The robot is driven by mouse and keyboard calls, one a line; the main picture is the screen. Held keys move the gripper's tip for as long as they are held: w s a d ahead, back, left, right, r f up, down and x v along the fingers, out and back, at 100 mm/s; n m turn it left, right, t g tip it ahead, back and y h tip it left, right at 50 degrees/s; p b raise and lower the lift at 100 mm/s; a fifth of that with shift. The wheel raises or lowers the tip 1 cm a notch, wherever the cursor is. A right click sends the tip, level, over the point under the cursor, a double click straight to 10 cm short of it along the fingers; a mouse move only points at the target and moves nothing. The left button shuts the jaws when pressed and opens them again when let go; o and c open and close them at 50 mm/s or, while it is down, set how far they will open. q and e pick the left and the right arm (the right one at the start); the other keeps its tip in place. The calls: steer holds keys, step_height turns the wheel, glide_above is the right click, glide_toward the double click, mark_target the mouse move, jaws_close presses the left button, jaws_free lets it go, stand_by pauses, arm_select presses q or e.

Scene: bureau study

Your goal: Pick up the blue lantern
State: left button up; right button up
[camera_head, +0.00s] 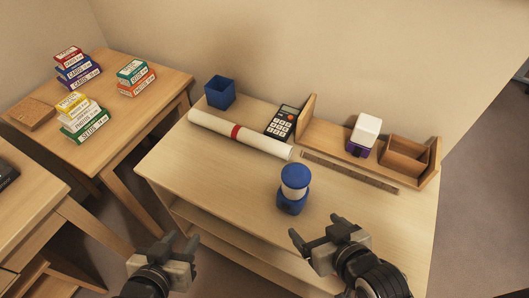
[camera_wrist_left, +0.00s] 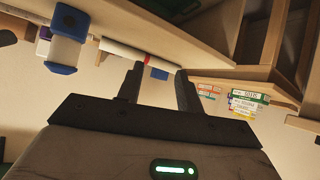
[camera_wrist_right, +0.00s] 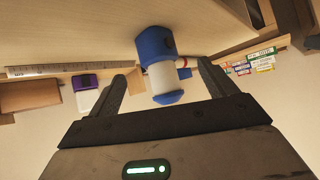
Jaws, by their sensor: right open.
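The blue lantern (camera_head: 294,188) has a blue cap, a pale middle and a blue base. It stands upright on the light wooden desk (camera_head: 220,175), near its front edge. My right gripper (camera_head: 318,238) is open and empty, to the right of the lantern and nearer to me, apart from it. In the right wrist view the lantern (camera_wrist_right: 160,67) shows beyond and between the open fingers. My left gripper (camera_head: 172,246) is open and empty in front of the desk, lower left of the lantern. In the left wrist view the lantern (camera_wrist_left: 66,38) is at the upper left.
Behind the lantern lie a rolled paper with a red band (camera_head: 238,134), a calculator (camera_head: 281,121) and a ruler (camera_head: 350,172). A blue cup (camera_head: 220,92) and a wooden organizer (camera_head: 428,166) with a white and purple item (camera_head: 363,134) stand behind. Boxes stack on a left table (camera_head: 147,107).

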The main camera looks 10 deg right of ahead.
steer(key=w+a+r+n+g+y+b, duration=0.1)
steer(key=w+a+r+n+g, duration=0.25)
steer(key=n, duration=0.35)
steer(key=w+a+r+n+g+b, duration=0.2)
steer(key=a+r+n+g, duration=0.2)
steer(key=a+r+n, duration=0.15)
step_height(320, 180, up, 8)
steer(key=f+n+g+h, duration=0.1)
steer(key=n+g+h, duration=0.25)
steer(key=n, duration=0.65)
glide_above(297, 171)
steer(key=t, duration=0.1)
steer(key=shift+n+h, duration=0.25)
steer(key=f, duration=0.6)
steer(key=f+b, duration=0.1)
steer(key=f, duration=0.2)
steer(key=shift+s+a+f, duration=0.2)
steer(key=shift+a+f, duration=0.1)
steer(key=shift+f, duration=0.05)
steer(key=shift+w+d+f+b, duration=0.1)
steer(key=shift+d+f+b, duration=0.05)
steer(key=shift+f, duration=1.2)
steer(key=shift+d+f+b, duration=0.1)
steer(key=shift+f+b, duration=0.05)
steer(key=shift+f, duration=1.2)
steer(key=shift+r, duration=0.1)
steer(key=c, duration=1.6)
